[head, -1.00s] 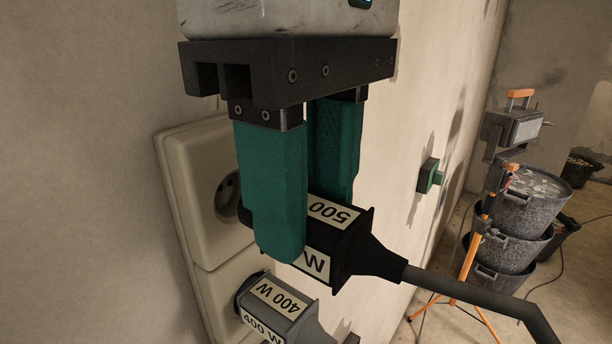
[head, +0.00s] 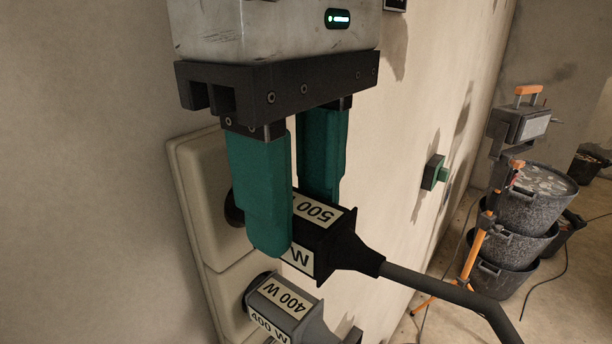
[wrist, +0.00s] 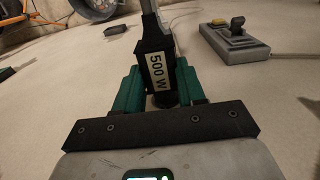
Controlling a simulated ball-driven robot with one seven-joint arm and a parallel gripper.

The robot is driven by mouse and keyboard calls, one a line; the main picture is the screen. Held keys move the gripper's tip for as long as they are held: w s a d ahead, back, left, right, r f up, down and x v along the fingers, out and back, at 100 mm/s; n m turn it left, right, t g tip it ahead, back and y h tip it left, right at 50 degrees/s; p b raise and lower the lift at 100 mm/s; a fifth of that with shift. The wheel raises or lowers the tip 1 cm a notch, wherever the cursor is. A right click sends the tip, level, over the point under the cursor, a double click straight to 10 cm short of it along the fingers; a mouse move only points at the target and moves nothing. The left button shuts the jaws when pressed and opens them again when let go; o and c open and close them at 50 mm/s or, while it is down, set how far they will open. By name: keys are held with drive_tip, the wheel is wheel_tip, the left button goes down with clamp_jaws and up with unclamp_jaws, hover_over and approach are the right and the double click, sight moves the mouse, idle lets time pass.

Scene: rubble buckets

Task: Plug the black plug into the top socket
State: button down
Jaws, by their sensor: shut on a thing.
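My gripper (head: 290,225) is shut on the black plug (head: 338,243), which has a "500 W" label and a thick cable running to the lower right. The plug also shows in the wrist view (wrist: 157,68), between the green fingers. The top socket (head: 203,185) is on the wall at the left. Its round opening is mostly hidden behind the near finger. The plug's front end is hidden by that finger too, so I cannot tell whether it touches the socket.
A grey plug (head: 283,304) marked "400 W" sits at the lower socket (head: 232,295), just below the black plug. A green-and-black wall switch (head: 432,172) is farther along the wall. Stacked buckets (head: 520,230) and an orange tripod lamp (head: 515,125) stand at the right.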

drive_tip(key=shift+w+a, duration=0.4)
drive_tip(key=shift+a, duration=0.15)
drive_tip(key=shift+w+a, duration=0.2)
drive_tip(key=shift+a, duration=0.05)
idle(0.9)
drive_tip(key=c, duration=0.6)
unclamp_jaws()
wheel_tip(320, 180, up, 11)
drive_tip(key=shift+f, duration=0.15)
